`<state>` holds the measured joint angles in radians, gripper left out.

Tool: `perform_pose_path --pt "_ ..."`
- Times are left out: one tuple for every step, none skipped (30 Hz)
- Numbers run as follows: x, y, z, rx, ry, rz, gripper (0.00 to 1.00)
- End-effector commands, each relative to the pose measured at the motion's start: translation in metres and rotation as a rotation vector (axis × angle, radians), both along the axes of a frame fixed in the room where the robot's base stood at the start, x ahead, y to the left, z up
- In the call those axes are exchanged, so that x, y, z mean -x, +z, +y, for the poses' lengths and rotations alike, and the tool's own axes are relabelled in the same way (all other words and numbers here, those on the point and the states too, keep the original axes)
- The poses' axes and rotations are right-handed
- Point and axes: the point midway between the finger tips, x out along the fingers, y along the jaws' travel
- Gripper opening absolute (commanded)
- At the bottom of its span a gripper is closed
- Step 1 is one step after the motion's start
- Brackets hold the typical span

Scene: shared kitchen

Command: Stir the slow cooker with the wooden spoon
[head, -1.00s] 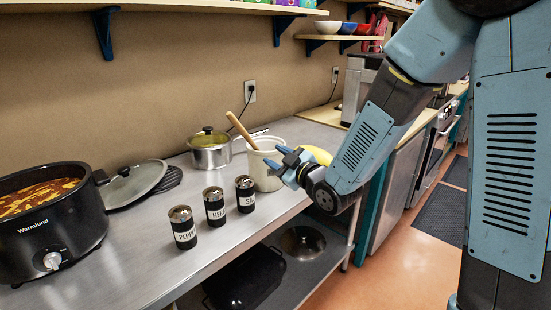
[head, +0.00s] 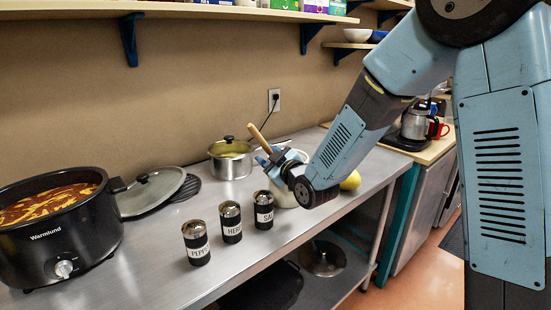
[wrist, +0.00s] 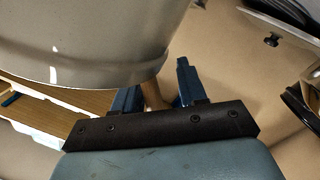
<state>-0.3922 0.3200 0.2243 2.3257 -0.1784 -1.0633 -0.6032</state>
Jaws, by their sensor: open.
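The wooden spoon (head: 258,132) leans in a pale crock (head: 285,193), only its upper handle showing. My gripper (head: 270,156) is at the crock's rim beside the handle and hides part of it. In the wrist view my two blue fingers (wrist: 157,82) are apart, and a piece of the wooden handle (wrist: 152,97) shows between them, partly behind the crock (wrist: 90,40). I cannot tell whether they touch it. The black slow cooker (head: 92,250), marked Warmlund, stands uncovered at the far left, full of reddish-orange food.
Three shakers, pepper (head: 196,243), herb (head: 231,222) and salt (head: 263,210), stand between cooker and crock. A glass lid (head: 150,193) lies beside the cooker. A steel pot (head: 231,160) is behind. A yellow fruit (head: 351,181) is right of the crock. The counter's front strip is clear.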

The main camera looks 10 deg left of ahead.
Motion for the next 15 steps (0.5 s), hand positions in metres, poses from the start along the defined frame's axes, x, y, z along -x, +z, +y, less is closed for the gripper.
perform_pose_path --pt "-0.003 0.0 -0.002 0.0 -0.006 0.0 0.41" --pt "-0.004 0.0 -0.003 0.0 -0.009 0.0 0.41" --pt "-0.005 0.0 -0.005 0.0 -0.011 0.0 0.41" --pt "-0.006 0.0 -0.006 0.0 -0.014 0.0 0.41" --pt "-0.007 0.0 -0.007 0.0 -0.016 0.0 0.41" --pt "-0.008 0.0 -0.009 0.0 -0.019 0.0 0.41" --pt "-0.008 0.0 -0.01 0.0 -0.02 0.0 0.41" --pt "-0.009 0.0 -0.011 0.0 -0.022 0.0 0.41" --pt "-0.009 0.0 -0.012 0.0 -0.024 0.0 0.41" --pt "-0.01 0.0 -0.012 0.0 -0.024 0.0 0.4" --pt "-0.01 0.0 -0.013 0.0 -0.025 0.0 0.37" --pt "-0.01 0.0 -0.013 0.0 -0.026 0.0 0.33" --pt "-0.011 0.0 -0.014 0.0 -0.026 0.0 0.3" --pt "-0.011 0.0 -0.014 0.0 -0.027 0.0 0.27" --pt "-0.011 0.0 -0.014 0.0 -0.027 0.0 0.23"
